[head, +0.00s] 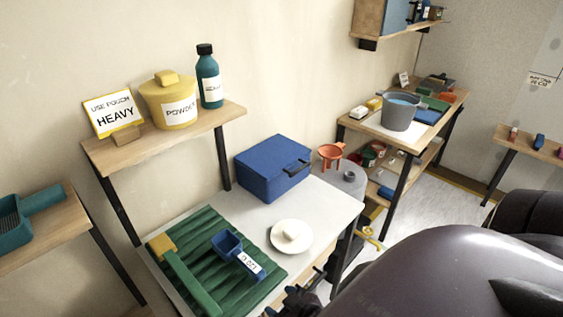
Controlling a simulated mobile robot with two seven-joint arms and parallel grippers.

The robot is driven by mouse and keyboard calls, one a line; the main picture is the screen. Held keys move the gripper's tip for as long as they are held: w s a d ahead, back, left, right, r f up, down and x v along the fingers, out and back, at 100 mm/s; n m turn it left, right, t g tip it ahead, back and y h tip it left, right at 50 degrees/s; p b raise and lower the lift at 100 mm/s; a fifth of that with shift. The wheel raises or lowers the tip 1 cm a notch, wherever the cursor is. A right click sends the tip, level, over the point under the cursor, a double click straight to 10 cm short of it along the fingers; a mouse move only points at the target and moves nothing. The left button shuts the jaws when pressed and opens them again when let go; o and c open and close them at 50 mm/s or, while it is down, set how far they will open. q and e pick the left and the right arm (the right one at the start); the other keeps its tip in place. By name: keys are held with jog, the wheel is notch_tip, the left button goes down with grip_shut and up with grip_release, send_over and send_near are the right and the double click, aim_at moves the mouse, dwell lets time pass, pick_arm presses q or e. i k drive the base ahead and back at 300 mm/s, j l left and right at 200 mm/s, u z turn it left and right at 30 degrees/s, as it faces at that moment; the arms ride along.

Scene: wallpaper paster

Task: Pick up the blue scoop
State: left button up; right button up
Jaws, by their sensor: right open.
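The blue scoop (227,243) lies on a ribbed green mat (213,292) on the white table, its bowl toward the back left. Its handle, with a white label (250,263), points toward the front right. My right gripper (291,302) shows as a dark shape at the bottom edge, to the lower right of the scoop and apart from it. It is open, and its fingertips are partly cut off by the frame. My left gripper is out of view.
A green tool with a yellow head (163,245) lies left of the scoop. A white plate (279,247) holding a white lump stands to its right. A blue box (273,171) sits behind. A wooden shelf (140,146) overhangs the back left. My arm covers the lower right.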

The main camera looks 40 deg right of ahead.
aim_at(226, 244)
jog(key=k+l+u, duration=0.1)
jog(key=u, duration=1.4)
jog(key=k+z, duration=0.15)
jog(key=z, duration=0.3)
jog(key=k+z, duration=0.2)
jog(key=z, duration=1.45)
